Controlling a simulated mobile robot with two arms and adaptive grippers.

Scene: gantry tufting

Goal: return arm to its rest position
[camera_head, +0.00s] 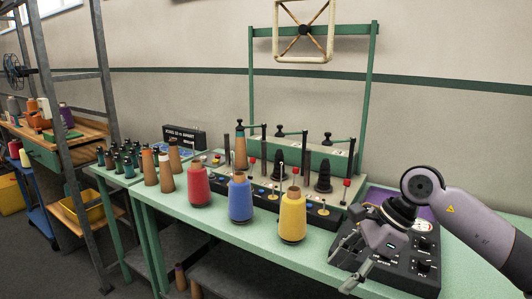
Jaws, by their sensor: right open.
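My right arm (465,212) comes in from the right edge, bent at a dark round joint. Its gripper (356,262) is open and appears empty. It is over the left part of a black control box (400,275) at the table's right end. I cannot tell whether the fingers touch the box. My left gripper is out of view.
Red (199,186), blue (240,199) and yellow (292,216) thread cones stand on the green table (235,236), left of my gripper. Behind them is a spindle unit with levers under a green frame (372,70). Brown cones (166,174) stand further left.

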